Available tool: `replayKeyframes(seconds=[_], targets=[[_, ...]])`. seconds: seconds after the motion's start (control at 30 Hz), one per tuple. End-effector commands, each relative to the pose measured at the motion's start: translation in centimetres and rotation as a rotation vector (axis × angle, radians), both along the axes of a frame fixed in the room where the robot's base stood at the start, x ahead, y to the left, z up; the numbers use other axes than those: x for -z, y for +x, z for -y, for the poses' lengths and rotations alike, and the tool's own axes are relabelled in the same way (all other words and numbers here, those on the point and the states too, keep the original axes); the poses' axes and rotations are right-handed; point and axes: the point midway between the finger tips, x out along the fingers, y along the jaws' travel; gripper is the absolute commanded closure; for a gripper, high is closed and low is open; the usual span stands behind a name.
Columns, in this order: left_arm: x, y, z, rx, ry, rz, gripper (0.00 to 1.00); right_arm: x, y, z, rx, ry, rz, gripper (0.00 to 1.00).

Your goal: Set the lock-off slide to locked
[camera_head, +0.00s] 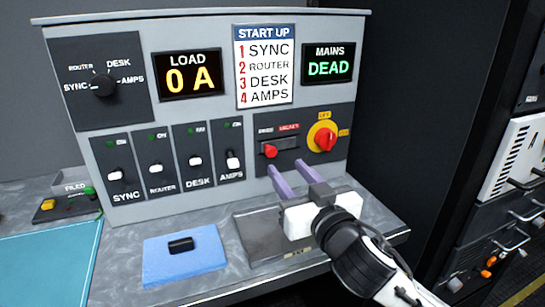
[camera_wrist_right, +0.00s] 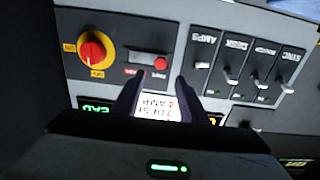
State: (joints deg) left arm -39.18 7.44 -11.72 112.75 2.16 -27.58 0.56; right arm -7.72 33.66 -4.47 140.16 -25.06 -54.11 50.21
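The lock-off slide (camera_head: 270,151) is a red knob in a dark slot on the lower right panel, below the MAINS display. Its knob sits at the left end of the slot, away from the red-backed label at the right. It also shows in the right wrist view (camera_wrist_right: 161,61), where the panel appears upside down. My right gripper (camera_head: 285,166) is open and empty, its two purple fingers pointing at the panel just below and right of the slide. In the wrist view the slide lies ahead between the fingertips (camera_wrist_right: 159,82), apparently not touched. My left gripper is not in view.
A red rotary switch on a yellow disc (camera_head: 324,136) is close right of the slide. Several white-knobbed switches (camera_head: 195,161) are to its left. A blue block (camera_head: 185,262) and a grey plate (camera_head: 265,245) lie on the counter. MAINS (camera_head: 328,64) reads DEAD.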

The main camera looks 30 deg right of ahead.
Motion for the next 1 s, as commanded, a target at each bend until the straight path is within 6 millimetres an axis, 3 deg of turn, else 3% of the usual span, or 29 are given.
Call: replayKeyframes(seconds=[0.2, 0.4, 0.8, 1.0], targets=[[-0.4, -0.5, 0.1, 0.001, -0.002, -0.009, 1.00, -0.2, 4.3, 1.1, 0.001, -0.003, 0.000, 0.61], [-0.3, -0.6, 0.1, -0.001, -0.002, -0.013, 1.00, 0.0, 6.8, 1.6, 0.000, -0.002, -0.001, 0.61], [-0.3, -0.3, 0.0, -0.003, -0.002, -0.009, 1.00, 0.1, 7.6, 1.8, 0.000, -0.001, -0.002, 0.61], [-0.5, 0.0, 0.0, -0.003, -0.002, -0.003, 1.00, 0.1, 7.6, 1.8, -0.001, -0.001, -0.002, 0.93]])
